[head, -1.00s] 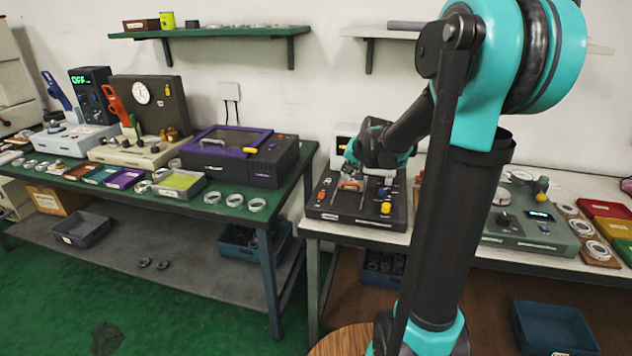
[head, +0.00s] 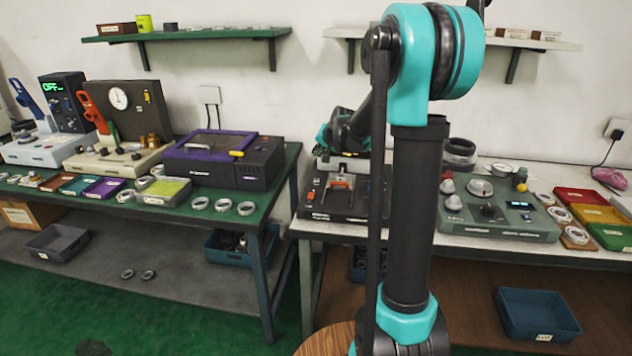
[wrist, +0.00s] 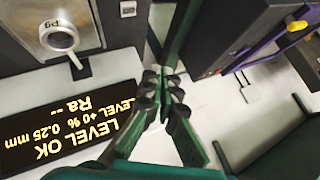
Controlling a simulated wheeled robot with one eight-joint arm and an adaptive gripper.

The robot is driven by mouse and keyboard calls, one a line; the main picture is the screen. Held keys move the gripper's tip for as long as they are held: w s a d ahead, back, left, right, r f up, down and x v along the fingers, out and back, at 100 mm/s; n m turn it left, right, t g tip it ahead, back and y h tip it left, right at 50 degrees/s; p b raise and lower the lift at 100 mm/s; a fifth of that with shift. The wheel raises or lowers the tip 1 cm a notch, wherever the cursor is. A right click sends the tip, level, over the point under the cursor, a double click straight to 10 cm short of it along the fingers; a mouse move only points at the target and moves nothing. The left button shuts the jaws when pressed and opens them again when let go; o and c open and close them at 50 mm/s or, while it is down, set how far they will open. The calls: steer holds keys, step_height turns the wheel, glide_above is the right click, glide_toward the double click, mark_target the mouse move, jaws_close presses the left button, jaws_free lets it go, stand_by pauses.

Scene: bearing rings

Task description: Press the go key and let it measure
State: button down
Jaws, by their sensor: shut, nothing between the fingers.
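In the wrist view, a black display (wrist: 70,125) shows yellow text, upside down: "LEVEL OK", "LEVEL +0%", "0.25 mm" and "Ra --". A metal ring (wrist: 58,38) sits on a grey unit beside the display. My gripper (wrist: 166,92) is shut and empty, its dark tips together right of the display. I cannot pick out the go key. In the head view, a dark machine (head: 322,203) with an orange-red part (head: 340,184) stands on the right bench. My wrist is over its back; my arm hides its right part, and my fingertips are not clear there.
In the wrist view, a dark box (wrist: 218,35) with purple edging stands close right of my gripper. In the head view, a green-grey instrument (head: 505,236) stands right of my arm. Red, yellow and green trays (head: 585,196) lie beyond it. A purple-lidded machine (head: 212,176) is on the left bench.

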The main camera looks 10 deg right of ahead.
mark_target(318, 181)
steer(key=shift+f, duration=4)
steer(key=shift+f, duration=0.2)
steer(key=shift+f, duration=0.2)
steer(key=shift+f, duration=0.35)
steer(key=shift+r, duration=0.75)
steer(key=shift+r, duration=2.5)
